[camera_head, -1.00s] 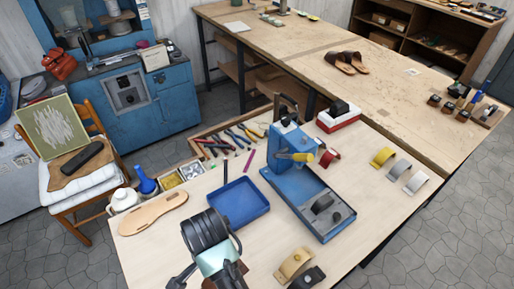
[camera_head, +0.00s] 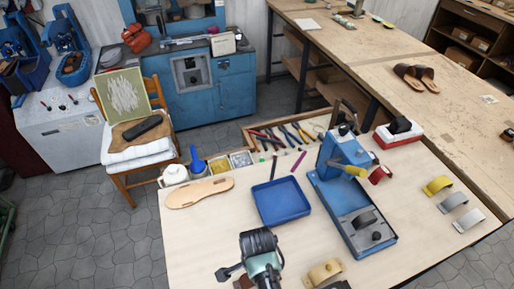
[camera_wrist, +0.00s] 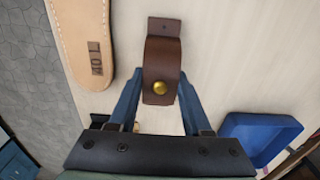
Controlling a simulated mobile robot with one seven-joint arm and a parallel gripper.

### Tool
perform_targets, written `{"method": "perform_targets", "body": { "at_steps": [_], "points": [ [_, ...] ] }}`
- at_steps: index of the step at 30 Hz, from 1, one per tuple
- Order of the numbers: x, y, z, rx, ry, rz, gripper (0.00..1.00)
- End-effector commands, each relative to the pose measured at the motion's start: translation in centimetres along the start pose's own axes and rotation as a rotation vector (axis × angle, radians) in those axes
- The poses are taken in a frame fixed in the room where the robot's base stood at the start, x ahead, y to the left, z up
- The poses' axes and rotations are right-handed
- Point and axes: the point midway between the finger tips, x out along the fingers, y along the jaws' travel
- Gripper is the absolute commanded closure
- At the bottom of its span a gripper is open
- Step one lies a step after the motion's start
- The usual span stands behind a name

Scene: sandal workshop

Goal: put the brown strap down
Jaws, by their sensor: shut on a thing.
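In the wrist view the brown strap (camera_wrist: 161,66) is a curved leather band with a brass stud. It sits between the two blue fingers of my gripper (camera_wrist: 160,84), which is shut on it. The pale tabletop lies beyond it; I cannot tell whether the strap touches it. In the head view my gripper (camera_head: 262,267) is over the front of the workbench (camera_head: 205,240), mostly hidden by the dark wrist; only a bit of brown shows by the lower edge.
A tan sole (camera_head: 200,192) and a blue tray (camera_head: 281,201) lie behind my gripper. A blue press (camera_head: 345,160) stands to the right. A tan strap (camera_head: 325,272) lies close by on the right. Yellow, grey and white straps (camera_head: 453,201) lie farther right. The bench's left front is bare.

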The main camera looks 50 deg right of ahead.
Motion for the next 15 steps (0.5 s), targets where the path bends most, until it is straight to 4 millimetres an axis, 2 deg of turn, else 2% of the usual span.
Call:
{"method": "perform_targets", "body": {
  "at_steps": [12,13,15],
  "points": [
    [0.68,-0.02,0.00,0.000,0.000,0.000,1.00],
    [0.62,-0.03,-0.01,0.000,0.000,-0.001,0.48],
    [0.57,-0.02,-0.01,0.000,0.000,-0.001,0.35]
  ]
}}
